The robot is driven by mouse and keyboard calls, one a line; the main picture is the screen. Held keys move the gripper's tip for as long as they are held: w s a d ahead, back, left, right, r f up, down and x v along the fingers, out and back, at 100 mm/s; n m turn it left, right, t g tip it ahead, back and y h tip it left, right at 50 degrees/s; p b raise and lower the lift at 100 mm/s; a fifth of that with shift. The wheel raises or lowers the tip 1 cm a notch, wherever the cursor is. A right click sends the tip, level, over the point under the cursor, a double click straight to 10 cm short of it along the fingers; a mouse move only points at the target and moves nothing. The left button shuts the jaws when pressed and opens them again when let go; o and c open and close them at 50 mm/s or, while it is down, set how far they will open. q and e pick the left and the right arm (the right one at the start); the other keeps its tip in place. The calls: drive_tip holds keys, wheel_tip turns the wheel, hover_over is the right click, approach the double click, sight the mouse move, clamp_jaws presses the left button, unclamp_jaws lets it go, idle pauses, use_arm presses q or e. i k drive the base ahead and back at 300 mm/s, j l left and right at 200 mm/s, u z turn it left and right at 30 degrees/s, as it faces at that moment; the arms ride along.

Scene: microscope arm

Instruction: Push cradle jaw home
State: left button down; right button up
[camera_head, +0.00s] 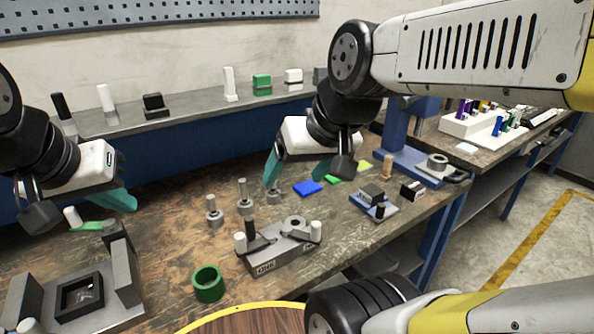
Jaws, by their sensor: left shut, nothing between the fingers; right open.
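I cannot tell for certain which part is the cradle jaw. A grey block fixture (282,254) with dark angled arms, pale round knobs and a ring on top sits mid-bench. Another fixture (122,275) at the lower left has grey upright plates around a black square frame (80,297). My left gripper (122,200) has teal fingers, is shut and empty, and is above the bench behind the left fixture, near a green piece with a pale knob (73,217). My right gripper (297,168) is open and empty, above and behind the block fixture.
A green ring (208,284) stands in front, between the fixtures. Several grey stepped posts (243,196) stand behind the block fixture. A blue pad (308,187) lies to their right. A small clamp-like device (374,205) is near the right edge. A back shelf (190,112) holds small blocks.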

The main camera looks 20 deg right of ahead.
sight(381, 214)
drive_tip(key=k+z, duration=0.15)
drive_tip(key=k, duration=0.25)
drive_tip(key=i+z, duration=0.15)
drive_tip(key=z, duration=0.3)
drive_tip(key=i+z, duration=0.15)
drive_tip(key=z, duration=0.3)
drive_tip(key=i+z, duration=0.15)
drive_tip(key=z, duration=0.25)
